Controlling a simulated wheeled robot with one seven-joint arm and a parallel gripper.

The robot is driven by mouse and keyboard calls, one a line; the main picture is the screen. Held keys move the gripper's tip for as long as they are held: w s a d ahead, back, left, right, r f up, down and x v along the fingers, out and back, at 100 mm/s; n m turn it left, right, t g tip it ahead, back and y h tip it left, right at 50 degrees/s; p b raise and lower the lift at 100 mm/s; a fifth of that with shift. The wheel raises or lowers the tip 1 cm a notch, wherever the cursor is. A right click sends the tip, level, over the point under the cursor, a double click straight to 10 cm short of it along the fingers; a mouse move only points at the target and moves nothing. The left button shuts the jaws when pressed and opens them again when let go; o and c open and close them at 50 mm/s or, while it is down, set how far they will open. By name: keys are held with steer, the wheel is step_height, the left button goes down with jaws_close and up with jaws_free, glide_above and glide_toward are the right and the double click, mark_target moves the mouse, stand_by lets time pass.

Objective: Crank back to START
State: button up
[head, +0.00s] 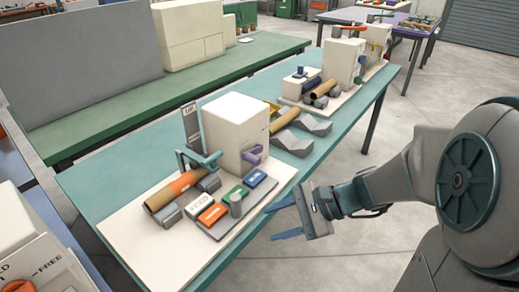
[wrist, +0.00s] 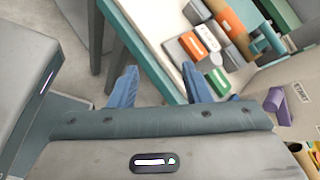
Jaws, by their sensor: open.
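The winder is a cream box (head: 236,132) on a cream base board (head: 128,232) on the teal table. A purple crank handle (head: 252,156) sticks out of the box's right side; a purple part also shows in the wrist view (wrist: 277,104), beside a label (wrist: 300,93) that seems to read START. A brown tube with an orange band (head: 178,187) lies on grey rollers left of the box. My gripper (head: 275,220) is open and empty beyond the table's front edge, right of the board and apart from the crank. Its blue fingers (wrist: 158,85) are spread in the wrist view.
Orange (head: 212,214), green (head: 235,193) and blue (head: 254,177) blocks and a grey knob (head: 236,206) stand on the board between box and gripper. An upright sign (head: 191,125) stands behind the tube. Similar machines (head: 340,62) stand farther along the table. The floor on the right is clear.

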steer(key=w+f+m+t+y+b, duration=0.1)
steer(key=w+m+t+y+b, duration=0.15)
steer(key=w+m, duration=0.3)
steer(key=m+t, duration=0.7)
steer(key=t, duration=0.1)
glide_toward(259, 164)
steer(key=shift+n, duration=0.25)
steer(key=x, duration=1)
steer(key=shift+a+r, duration=0.1)
jaws_close()
steer(key=shift+a, duration=0.1)
